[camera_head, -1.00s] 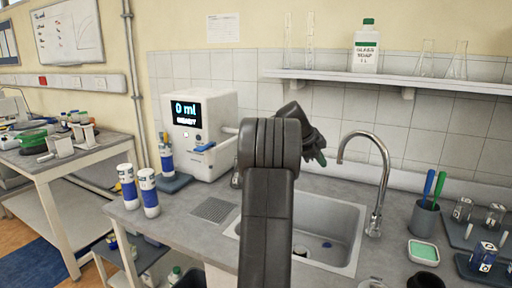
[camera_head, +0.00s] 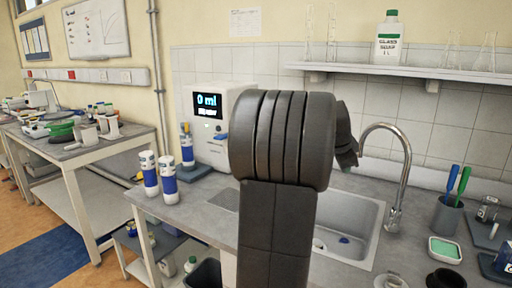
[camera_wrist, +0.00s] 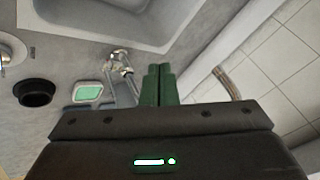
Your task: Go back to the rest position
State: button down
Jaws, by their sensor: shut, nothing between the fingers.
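My gripper shows in the wrist view (camera_wrist: 159,80), its two green fingers pressed together with nothing between them. In the wrist view it hangs above the counter, near the sink. In the head view my dark arm rises through the middle of the picture and hides the gripper's fingers. Part of the wrist shows behind the arm, in front of the tiled wall.
The sink (camera_head: 362,222) with its tap (camera_head: 403,170) lies right of my arm. A white dispenser (camera_head: 240,105) reading 0 ml stands behind it. Two white-and-blue bottles (camera_head: 150,182) stand at the counter's left. A cup with brushes (camera_head: 446,214) and a green sponge dish (camera_head: 445,250) are right.

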jog(key=shift+s+d+n, duration=0.2)
jog(key=shift+s+n, duration=0.2)
jog(key=shift+s, duration=1.05)
